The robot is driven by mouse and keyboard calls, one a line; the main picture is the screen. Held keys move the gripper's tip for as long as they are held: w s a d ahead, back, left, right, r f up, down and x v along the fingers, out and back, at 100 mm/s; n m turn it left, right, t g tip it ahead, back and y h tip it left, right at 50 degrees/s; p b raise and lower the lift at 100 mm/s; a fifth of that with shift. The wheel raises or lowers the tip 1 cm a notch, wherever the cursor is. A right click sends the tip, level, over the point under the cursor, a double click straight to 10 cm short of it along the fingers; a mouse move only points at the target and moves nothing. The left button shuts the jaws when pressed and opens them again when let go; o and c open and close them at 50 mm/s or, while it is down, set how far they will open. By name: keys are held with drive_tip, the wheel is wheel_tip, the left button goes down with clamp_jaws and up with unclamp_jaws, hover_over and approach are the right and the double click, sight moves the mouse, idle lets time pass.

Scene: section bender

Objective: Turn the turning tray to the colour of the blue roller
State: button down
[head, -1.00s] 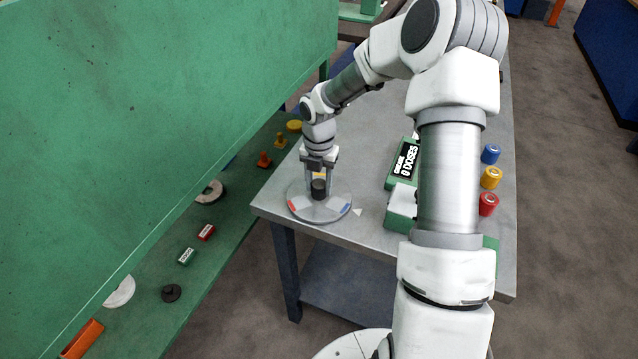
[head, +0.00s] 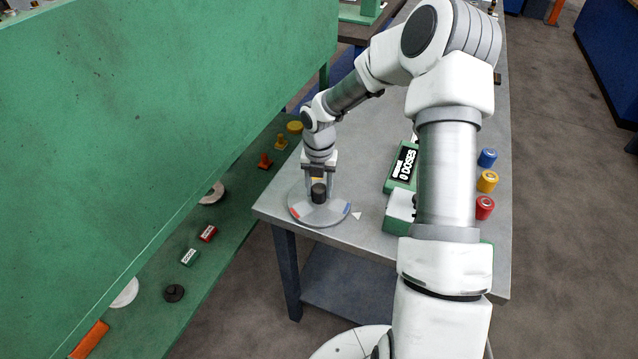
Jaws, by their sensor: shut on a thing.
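The turning tray (head: 320,220) is a round grey disc near the table's left corner. It has a red mark (head: 295,212) at the left, a blue mark (head: 347,208) at the right and a yellow one partly hidden at the back. A white triangular pointer (head: 357,215) lies on the table just right of the tray, close to the blue mark. My gripper (head: 319,188) points down over the tray's middle and is shut on its dark knob (head: 319,195). The blue roller (head: 487,158) stands on the table's right side, behind the yellow roller (head: 487,181) and red roller (head: 484,208).
A green device with a "0 DOSES" display (head: 403,164) stands right of the tray, partly behind my arm. A green bench (head: 225,225) with several small parts runs along the left, beside a tall green panel (head: 170,110). The table (head: 360,150) is clear behind the tray.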

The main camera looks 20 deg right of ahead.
sight(319, 188)
drive_tip(key=shift+c, duration=1.8)
unclamp_jaws()
wheel_tip(319, 188, up, 18)
drive_tip(key=p, duration=0.1)
drive_tip(key=shift+f, duration=0.25)
